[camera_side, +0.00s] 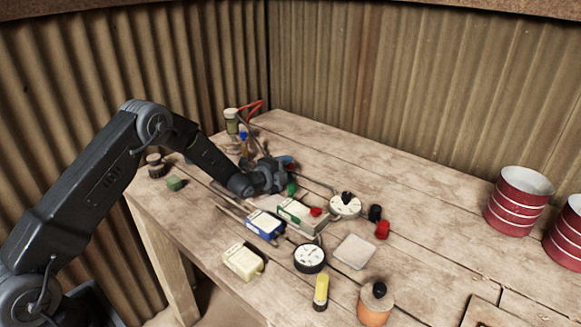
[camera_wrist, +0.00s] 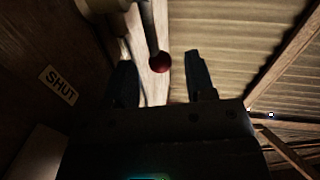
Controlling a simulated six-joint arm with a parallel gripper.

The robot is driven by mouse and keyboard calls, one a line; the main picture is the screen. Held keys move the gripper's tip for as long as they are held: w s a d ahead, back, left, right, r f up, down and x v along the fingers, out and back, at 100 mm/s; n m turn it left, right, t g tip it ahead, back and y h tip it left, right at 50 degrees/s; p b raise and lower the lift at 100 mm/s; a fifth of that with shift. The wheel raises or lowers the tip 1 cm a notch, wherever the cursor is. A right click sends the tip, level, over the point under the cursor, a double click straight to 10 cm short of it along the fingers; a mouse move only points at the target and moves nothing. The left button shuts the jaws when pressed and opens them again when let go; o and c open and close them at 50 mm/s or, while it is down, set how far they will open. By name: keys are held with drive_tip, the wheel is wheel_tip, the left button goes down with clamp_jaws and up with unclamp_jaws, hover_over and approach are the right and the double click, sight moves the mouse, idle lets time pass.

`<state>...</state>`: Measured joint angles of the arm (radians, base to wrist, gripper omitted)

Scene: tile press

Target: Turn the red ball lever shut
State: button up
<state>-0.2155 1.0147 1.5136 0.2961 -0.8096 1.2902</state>
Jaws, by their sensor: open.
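The red ball (camera_wrist: 159,62) sits on the end of a dark metal rod (camera_wrist: 150,28) that comes in from the top of the wrist view. My gripper (camera_wrist: 160,59) is open, with one finger on each side of the ball. Gaps show between the ball and both fingers. A tag reading SHUT (camera_wrist: 58,84) is on a brown surface at left. In the side view my gripper (camera_side: 284,172) is low over the table. A bit of red shows behind it, but I cannot tell whether it is the ball.
On the table (camera_side: 420,240) stand a blue-and-white box (camera_side: 265,226), a cream box (camera_side: 243,261), a dial (camera_side: 309,258), a round white part with a black knob (camera_side: 345,206) and an orange jar (camera_side: 376,304). Red striped cans (camera_side: 519,201) stand at right.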

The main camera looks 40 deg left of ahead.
drive_tip(key=shift+w+f, duration=0.2)
drive_tip(key=shift+w, duration=1)
clamp_jaws()
